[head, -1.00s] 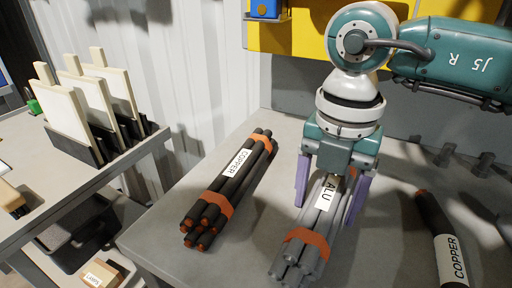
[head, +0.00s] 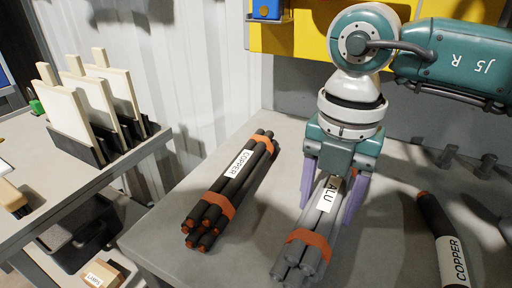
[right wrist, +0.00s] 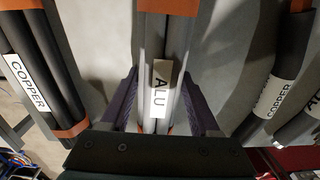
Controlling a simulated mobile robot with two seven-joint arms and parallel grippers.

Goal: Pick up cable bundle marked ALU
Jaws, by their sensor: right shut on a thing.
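The ALU cable bundle (head: 308,240) is a set of grey rods with orange bands and a white label reading ALU. It lies on the grey table in the head view. It also shows in the right wrist view (right wrist: 152,60), running up from between the fingers. My right gripper (head: 334,200) comes down from above, with its purple fingers on both sides of the bundle, shut on it near the label. In the right wrist view the fingers flank the labelled part. The far end of the bundle is hidden behind the gripper. My left gripper is not in view.
A dark COPPER bundle (head: 226,192) lies to the left of the ALU bundle, with table between them. Another COPPER bundle (head: 441,236) lies to the right. A side table at the left holds white panels in a black rack (head: 76,148). A yellow panel (head: 300,38) stands behind.

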